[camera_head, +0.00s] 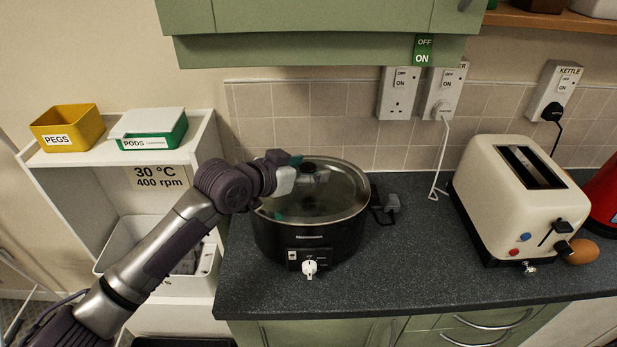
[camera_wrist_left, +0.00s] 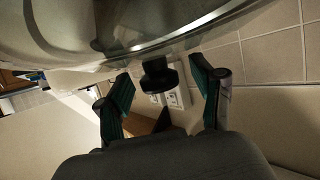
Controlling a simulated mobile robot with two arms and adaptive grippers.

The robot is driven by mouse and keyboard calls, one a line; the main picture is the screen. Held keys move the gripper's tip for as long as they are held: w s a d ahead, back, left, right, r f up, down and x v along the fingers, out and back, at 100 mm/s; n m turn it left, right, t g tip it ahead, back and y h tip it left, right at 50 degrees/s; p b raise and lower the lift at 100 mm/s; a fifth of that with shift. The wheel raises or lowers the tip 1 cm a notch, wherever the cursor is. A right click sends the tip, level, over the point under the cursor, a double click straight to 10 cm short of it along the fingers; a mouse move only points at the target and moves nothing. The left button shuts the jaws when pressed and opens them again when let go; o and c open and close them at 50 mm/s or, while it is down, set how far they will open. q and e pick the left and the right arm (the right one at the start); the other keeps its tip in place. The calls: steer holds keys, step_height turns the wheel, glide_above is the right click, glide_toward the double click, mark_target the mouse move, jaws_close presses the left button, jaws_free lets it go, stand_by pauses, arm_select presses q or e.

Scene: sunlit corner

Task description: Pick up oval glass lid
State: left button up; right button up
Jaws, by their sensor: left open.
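The oval glass lid (camera_head: 345,203) with a metal rim sits on a black slow cooker (camera_head: 335,240) on the dark worktop. Its black knob (camera_head: 308,167) stands up at the middle. My left gripper (camera_head: 303,175) is over the lid at the knob, its arm coming in from the left. In the left wrist view the knob (camera_wrist_left: 158,77) shows between the two open fingers (camera_wrist_left: 160,72), with a gap on each side. The glass lid (camera_wrist_left: 185,30) fills the top of that view. Part of the lid is hidden behind my gripper in the head view. My right gripper is not in view.
A cream toaster (camera_head: 520,200) stands to the right, with a red kettle (camera_head: 605,190) at the edge. Wall sockets (camera_head: 398,92) and a green cupboard (camera_head: 320,50) are behind and above. A white shelf unit (camera_head: 75,157) stands left.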

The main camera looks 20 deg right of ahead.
arm_select(q)
steer(key=shift+d+f, duration=0.1)
steer(key=shift+d, duration=0.05)
steer(key=shift+c, duration=1)
jaws_close()
steer(key=shift+w+r, duration=0.1)
steer(key=shift+r, duration=0.1)
